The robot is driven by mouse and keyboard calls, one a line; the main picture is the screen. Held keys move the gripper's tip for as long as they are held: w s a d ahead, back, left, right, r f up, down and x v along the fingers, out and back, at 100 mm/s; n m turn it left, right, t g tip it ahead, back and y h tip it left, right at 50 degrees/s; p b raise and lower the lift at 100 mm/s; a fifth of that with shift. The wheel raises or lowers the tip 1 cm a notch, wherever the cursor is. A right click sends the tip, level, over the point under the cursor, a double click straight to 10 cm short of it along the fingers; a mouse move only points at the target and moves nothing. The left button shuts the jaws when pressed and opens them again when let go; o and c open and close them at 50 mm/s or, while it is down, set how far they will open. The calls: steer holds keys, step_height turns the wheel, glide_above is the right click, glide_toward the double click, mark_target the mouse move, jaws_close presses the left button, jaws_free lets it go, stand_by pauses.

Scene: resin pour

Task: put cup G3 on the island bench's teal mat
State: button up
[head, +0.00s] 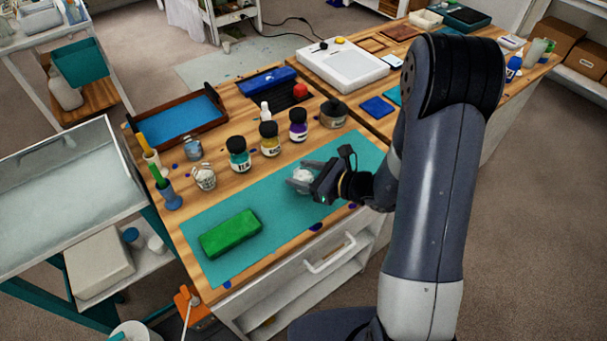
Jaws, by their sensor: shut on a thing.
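My gripper (300,177) is over the right half of the long teal mat (285,230) on the wooden bench. Its jaws are shut on a small whitish cup (304,174). The jaws and wrist hide part of the cup, and no label on it can be read. I cannot tell whether the cup touches the mat or is held just above it. Two similar clear cups stand on bare wood left of the mat: one cup (205,177) by the mat's edge and another cup (193,148) farther back.
A green block (231,234) lies on the mat's left part. Dark-capped bottles, including a teal one (238,155), stand behind the mat, with a brown jar (333,113) at their right. A blue-lined tray (180,124) is at the back left. The mat between block and gripper is clear.

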steer(key=shift+f, duration=0.3)
steer(key=shift+f, duration=0.1)
steer(key=shift+f, duration=0.1)
steer(key=o, duration=0.9)
steer(key=shift+o, duration=0.2)
steer(key=shift+r, duration=0.35)
steer(key=b+v, duration=0.1)
steer(key=v, duration=1.1)
steer(key=shift+f, duration=0.1)
